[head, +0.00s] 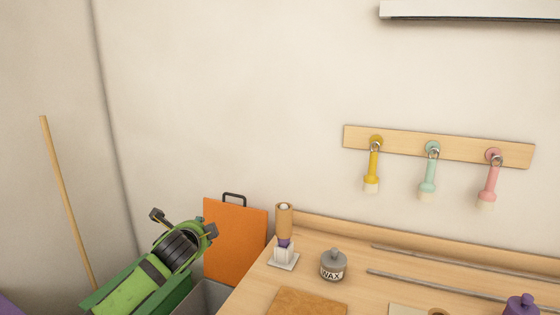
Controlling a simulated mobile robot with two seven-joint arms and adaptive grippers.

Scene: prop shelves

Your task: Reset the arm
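My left gripper (184,223) is at the lower left, at the end of my green arm. Its two dark fingers stand wide apart, and I see nothing between them. It is in front of the wall, left of the orange board and clear of the wooden bench top. My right gripper is not in view.
An orange board (235,238) with a black handle stands beside a grey bin (208,296). The bench (345,290) holds a wooden-handled brush (284,220) in a white stand, a wax pot (333,265) and metal rods. Three brushes hang from a rail (400,145). A pole (66,200) leans left.

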